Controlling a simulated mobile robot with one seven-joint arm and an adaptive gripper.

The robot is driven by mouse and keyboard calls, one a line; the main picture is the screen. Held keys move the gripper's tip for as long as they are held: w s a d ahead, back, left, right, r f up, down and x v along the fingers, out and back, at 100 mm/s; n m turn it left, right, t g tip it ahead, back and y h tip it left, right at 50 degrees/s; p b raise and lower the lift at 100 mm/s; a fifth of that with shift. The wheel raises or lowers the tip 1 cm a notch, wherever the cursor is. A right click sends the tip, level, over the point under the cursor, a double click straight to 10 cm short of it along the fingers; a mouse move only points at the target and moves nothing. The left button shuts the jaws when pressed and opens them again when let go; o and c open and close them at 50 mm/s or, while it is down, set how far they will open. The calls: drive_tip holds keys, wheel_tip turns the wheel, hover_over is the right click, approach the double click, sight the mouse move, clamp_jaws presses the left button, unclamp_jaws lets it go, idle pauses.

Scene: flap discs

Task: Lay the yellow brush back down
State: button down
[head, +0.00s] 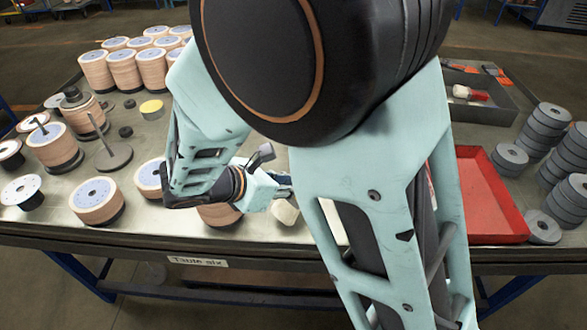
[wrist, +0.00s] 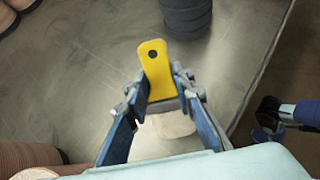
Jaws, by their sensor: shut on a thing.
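In the wrist view, my gripper (wrist: 160,98) is shut on the yellow brush (wrist: 155,68). A flat yellow end with a dark round hole sticks out past the blue fingers. A pale patch shows between the fingers beneath it; I cannot tell whether it is part of the brush. Bare grey tabletop (wrist: 90,85) lies around the brush; I cannot judge the gap to it. In the head view, my arm hides most of the gripper, which is near the table's front edge, and no yellow part of the brush shows.
Stacks of tan discs (head: 97,200) stand at the left, with more behind. A red tray (head: 490,195), a dark tray (head: 480,100) and grey disc stacks (head: 545,125) are at the right. In the wrist view, a dark stack (wrist: 187,17) stands just beyond the brush.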

drive_tip(key=c, duration=1.6)
unclamp_jaws()
drive_tip(key=v, duration=1.2)
